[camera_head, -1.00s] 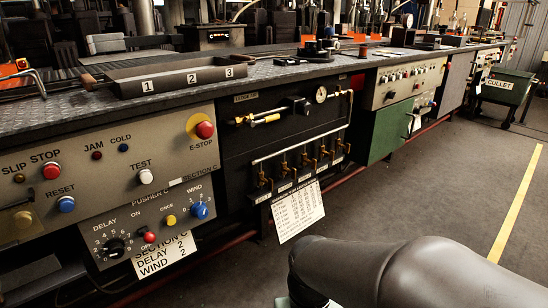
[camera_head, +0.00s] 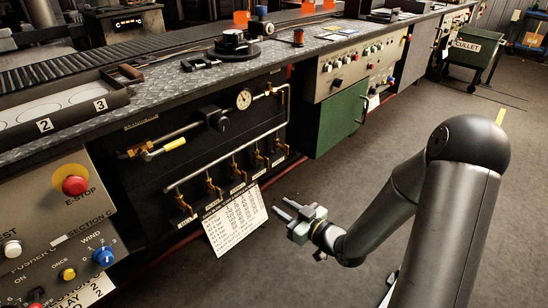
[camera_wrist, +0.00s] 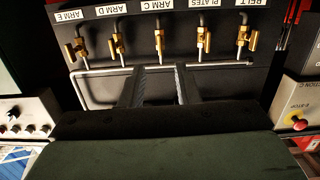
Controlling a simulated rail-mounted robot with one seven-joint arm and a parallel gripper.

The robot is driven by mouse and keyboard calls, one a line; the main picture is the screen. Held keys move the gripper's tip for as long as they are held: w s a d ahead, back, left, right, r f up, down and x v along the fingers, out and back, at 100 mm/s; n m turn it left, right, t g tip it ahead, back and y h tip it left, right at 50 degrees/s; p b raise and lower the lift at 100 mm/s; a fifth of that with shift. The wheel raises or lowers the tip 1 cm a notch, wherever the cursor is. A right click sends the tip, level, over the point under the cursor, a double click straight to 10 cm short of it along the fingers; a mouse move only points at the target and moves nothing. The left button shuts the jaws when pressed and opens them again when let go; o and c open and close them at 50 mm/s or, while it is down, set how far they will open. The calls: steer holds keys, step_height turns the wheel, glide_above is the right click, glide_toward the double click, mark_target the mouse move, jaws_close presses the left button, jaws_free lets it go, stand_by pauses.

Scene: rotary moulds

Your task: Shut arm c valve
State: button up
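The arm c valve (camera_wrist: 159,42) is the middle one of a row of brass valves under upside-down labels in the wrist view. It hangs on a dark pipe below the ARM C label (camera_wrist: 159,5). In the head view I take it as the middle valve (camera_head: 237,172) of the row. My gripper (camera_head: 280,209) is in front of the panel, to the right of the hanging white sheet, apart from the valves. In the wrist view its two fingers (camera_wrist: 160,70) are spread with nothing between them, lined up roughly with the arm c valve. The valve's handle position is hard to tell.
Neighbouring valves ARM D (camera_wrist: 117,43) and PLATES (camera_wrist: 201,40) stand close on either side. The white sheet (camera_head: 234,221) hangs below the row. Open floor (camera_head: 330,185) lies around my arm.

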steer(key=r, duration=0.1)
steer(key=b, duration=0.4)
glide_toward(246, 178)
steer(key=shift+y, duration=0.4)
steer(key=x, duration=0.9)
steer(key=shift+w+f, duration=0.25)
steer(key=shift+w+a+r, duration=0.1)
steer(key=shift+w+a, duration=0.35)
steer(key=shift+w, duration=0.1)
jaws_close()
